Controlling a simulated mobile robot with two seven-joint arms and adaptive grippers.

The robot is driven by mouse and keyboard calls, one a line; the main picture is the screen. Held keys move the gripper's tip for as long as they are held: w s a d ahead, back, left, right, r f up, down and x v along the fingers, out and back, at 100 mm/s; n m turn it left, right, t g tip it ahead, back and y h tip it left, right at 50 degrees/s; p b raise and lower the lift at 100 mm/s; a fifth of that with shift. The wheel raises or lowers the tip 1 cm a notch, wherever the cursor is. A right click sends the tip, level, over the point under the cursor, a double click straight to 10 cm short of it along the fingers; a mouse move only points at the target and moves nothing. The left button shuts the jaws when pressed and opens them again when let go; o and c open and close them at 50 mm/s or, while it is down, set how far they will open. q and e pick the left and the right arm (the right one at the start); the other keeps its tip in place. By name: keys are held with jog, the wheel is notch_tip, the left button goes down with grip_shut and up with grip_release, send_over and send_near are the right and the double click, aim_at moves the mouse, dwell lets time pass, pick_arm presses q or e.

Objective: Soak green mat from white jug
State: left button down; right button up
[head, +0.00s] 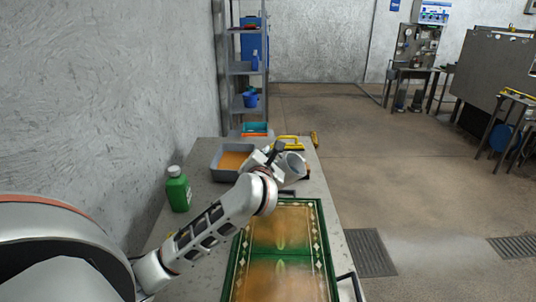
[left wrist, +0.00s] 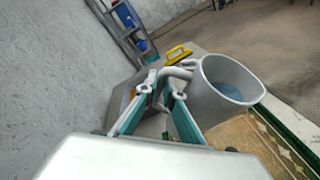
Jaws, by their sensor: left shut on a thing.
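The white jug (head: 293,167) is held above the far end of the green mat, looking tilted in the head view. In the left wrist view the jug (left wrist: 222,92) shows bluish liquid inside. My left gripper (head: 268,156) is shut on the jug's handle; its fingers also show in the left wrist view (left wrist: 166,88). The green mat (head: 282,232) lies flat on the bench, with a green border, pale diamonds and a brownish, dirty-looking middle. A corner of the mat (left wrist: 248,138) shows below the jug in the left wrist view. My right gripper is out of view.
A grey tub (head: 215,160) with orange-brown contents stands at the bench's far left. A green bottle (head: 178,190) stands near the wall. A yellow-handled tool (head: 291,141) lies at the far end. A shelf rack (head: 243,75) stands beyond. Open floor lies right of the bench.

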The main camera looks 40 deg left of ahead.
pick_arm(q)
jog(key=shift+r, duration=0.1)
jog(key=shift+d+r+m+y+p, duration=0.1)
jog(key=shift+d+m+y+p, duration=0.2)
jog(key=shift+m+p, duration=0.3)
jog(key=shift+t, duration=0.3)
jog(key=shift+d+m+p, duration=0.2)
jog(key=shift+m+p, duration=0.1)
jog(key=shift+p, duration=0.05)
jog(key=shift+d+f+m+y, duration=0.15)
jog(key=shift+f+m+y, duration=0.05)
jog(key=shift+m+y, duration=0.1)
